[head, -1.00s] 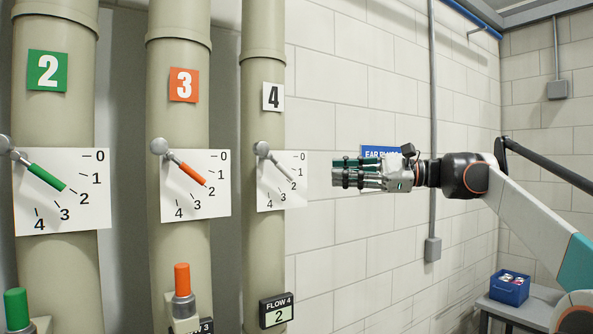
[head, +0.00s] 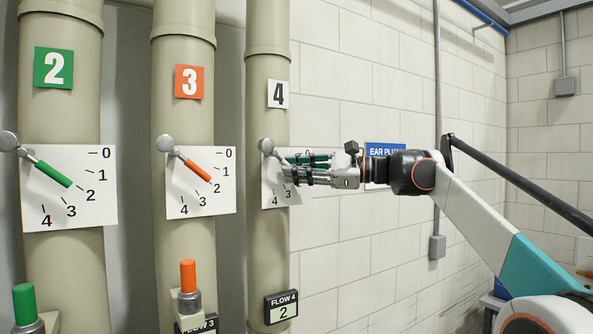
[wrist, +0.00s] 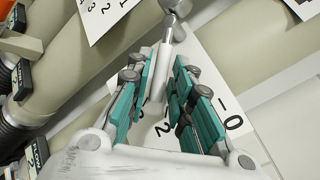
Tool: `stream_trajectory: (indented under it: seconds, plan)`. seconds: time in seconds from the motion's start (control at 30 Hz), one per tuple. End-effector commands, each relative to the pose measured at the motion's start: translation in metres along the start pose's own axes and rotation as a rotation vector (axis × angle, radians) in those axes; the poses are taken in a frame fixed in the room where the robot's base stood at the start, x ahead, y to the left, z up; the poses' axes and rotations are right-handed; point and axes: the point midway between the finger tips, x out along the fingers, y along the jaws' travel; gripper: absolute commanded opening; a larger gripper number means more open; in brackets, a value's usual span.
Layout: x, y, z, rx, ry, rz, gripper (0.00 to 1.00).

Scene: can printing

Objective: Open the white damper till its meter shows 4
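The white damper lever (wrist: 160,72) belongs to the pipe labelled 4 (head: 278,94). Its round pivot (head: 267,145) shows in the head view; most of its handle is hidden behind my fingers. My gripper (head: 285,168) is in front of the lever's scale plate (head: 272,198). The FLOW 4 meter (head: 281,308) reads 2.
To the left are the orange lever (head: 197,170) of pipe 3 and the green lever (head: 52,173) of pipe 2, both pointing near 2. A blue ear plug sign (head: 383,150) is on the wall behind my arm.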

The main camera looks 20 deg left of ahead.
Motion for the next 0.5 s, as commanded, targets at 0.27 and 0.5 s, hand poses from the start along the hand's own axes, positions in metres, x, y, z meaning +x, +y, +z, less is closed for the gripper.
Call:
stream_trajectory:
  seconds: [0.27,0.5]
  plan:
    - [-0.0002,0.0001,0.0,0.0,0.0,0.0,0.0]
    - [0.0011,0.0029,-0.0017,0.022,-0.019,-0.016,0.0]
